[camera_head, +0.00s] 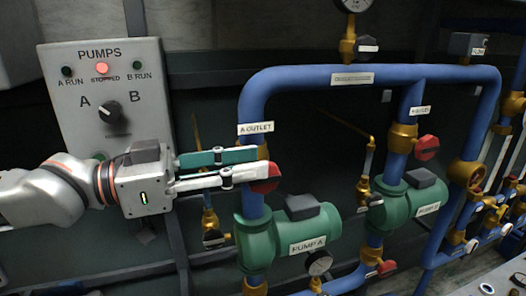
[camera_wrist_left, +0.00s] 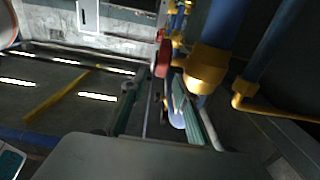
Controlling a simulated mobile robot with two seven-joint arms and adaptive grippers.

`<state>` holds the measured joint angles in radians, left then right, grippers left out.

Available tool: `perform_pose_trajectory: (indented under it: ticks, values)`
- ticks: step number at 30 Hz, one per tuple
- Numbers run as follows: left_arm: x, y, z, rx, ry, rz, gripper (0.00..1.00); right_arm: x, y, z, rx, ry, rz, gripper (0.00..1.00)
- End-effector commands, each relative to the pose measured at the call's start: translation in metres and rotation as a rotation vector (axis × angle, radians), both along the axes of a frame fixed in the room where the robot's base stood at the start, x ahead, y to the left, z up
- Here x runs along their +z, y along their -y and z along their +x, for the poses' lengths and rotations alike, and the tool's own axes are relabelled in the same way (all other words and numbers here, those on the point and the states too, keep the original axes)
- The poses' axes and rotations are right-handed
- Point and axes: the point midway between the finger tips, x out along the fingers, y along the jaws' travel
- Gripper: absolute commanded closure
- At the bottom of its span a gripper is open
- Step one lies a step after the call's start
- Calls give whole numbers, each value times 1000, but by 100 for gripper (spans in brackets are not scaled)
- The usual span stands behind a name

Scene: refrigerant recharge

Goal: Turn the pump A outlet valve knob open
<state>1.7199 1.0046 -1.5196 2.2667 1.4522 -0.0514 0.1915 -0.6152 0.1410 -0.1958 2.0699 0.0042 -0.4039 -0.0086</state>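The red pump A outlet valve knob (camera_head: 267,184) is on the blue vertical pipe below the "A OUTLET" label (camera_head: 255,129). My left gripper (camera_head: 263,162) comes in from the left in the head view, with its fingertips at the knob and partly covering it. Its two fingers are apart, with a gap between them. In the left wrist view the red knob (camera_wrist_left: 163,54) shows just past the fingertips (camera_wrist_left: 153,86), beside the brass valve body (camera_wrist_left: 206,69). I cannot tell whether the fingers touch the knob. My right gripper is not in view.
The green pump A (camera_head: 262,240) stands below the valve. Another red knob (camera_head: 427,147) and a second green pump (camera_head: 392,207) are to the right. A grey PUMPS panel (camera_head: 140,75) with a lit red STOPPED lamp (camera_head: 102,68) is behind my left arm.

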Motion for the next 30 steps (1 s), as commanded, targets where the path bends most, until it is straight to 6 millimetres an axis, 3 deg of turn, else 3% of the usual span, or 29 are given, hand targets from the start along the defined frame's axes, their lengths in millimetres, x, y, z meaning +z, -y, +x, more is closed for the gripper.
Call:
perform_pose_trajectory:
  ticks: [3, 16, 30]
  values:
    - [3, 5, -1, -2, -2, -1, 70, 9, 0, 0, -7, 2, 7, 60]
    - [-3, 27, 7, -5, -5, 0, 70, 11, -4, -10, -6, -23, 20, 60]
    - [-5, 30, 9, 0, -8, 1, 70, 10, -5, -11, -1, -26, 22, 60]
